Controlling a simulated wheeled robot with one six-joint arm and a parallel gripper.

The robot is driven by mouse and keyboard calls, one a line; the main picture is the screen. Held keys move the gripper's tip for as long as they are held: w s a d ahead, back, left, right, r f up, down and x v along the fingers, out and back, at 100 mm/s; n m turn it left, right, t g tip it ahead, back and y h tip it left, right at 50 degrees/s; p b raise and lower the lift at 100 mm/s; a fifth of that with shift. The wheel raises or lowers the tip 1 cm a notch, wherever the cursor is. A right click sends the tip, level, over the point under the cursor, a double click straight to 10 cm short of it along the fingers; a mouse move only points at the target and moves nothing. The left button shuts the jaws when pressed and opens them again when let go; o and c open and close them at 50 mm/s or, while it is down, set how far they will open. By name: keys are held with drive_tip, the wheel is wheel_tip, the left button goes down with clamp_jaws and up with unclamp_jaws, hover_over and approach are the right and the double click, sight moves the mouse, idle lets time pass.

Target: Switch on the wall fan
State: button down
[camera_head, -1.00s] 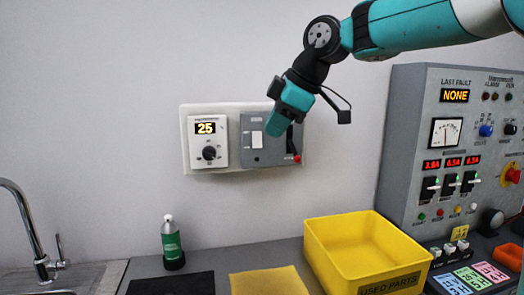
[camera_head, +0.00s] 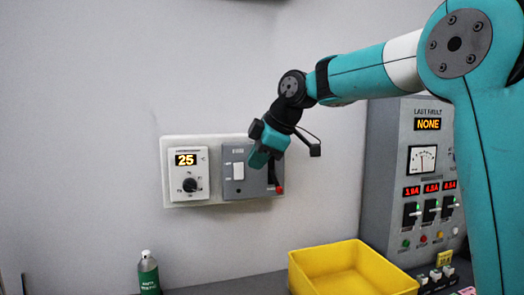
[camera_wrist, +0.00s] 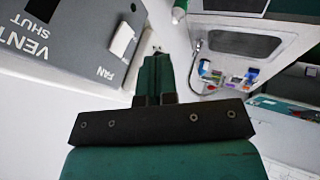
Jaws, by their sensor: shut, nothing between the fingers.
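A grey switch box (camera_head: 232,182) is on the wall, right of the thermostat. Its white rocker switch (camera_head: 238,171) also shows in the wrist view (camera_wrist: 122,40), beside the word FAN. My teal gripper (camera_head: 258,160) is shut and empty in front of the box, just right of the rocker in the head view. In the wrist view my closed fingers (camera_wrist: 152,75) point past the box edge, close to the rocker; I cannot tell whether they touch anything. They partly cover the box in the head view. The fan itself is not in view.
A black lever with a red knob (camera_head: 280,189) is at the box's right side. A thermostat (camera_head: 187,174) reads 25. Below are a yellow bin (camera_head: 350,268) and a green bottle (camera_head: 148,275). A grey control cabinet (camera_head: 384,150) stands right. The wall left of the thermostat is clear.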

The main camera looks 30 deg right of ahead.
sight(243, 173)
drive_tip(key=w+f, duration=0.1)
drive_tip(key=w+f+p, duration=0.1)
drive_tip(key=w, duration=0.1)
drive_tip(key=w+f+p, duration=0.1)
drive_tip(key=w+f, duration=0.1)
drive_tip(key=shift+w+a+f, duration=0.1)
drive_tip(key=shift+w+a, duration=0.05)
drive_tip(key=shift+a, duration=0.25)
drive_tip(key=shift+w+d+f+p, duration=0.1)
drive_tip(key=shift+w+f+p, duration=0.1)
drive_tip(key=shift+w+p, duration=0.35)
drive_tip(key=shift+f+b, duration=0.1)
drive_tip(key=shift+b, duration=0.25)
drive_tip(key=shift+w+f+t+b, duration=0.25)
drive_tip(key=shift+f+t+b, duration=0.15)
drive_tip(key=shift+b, duration=0.85)
drive_tip(key=shift+r+p, duration=0.45)
drive_tip(key=shift+p, duration=0.15)
drive_tip(key=shift+r, duration=0.1)
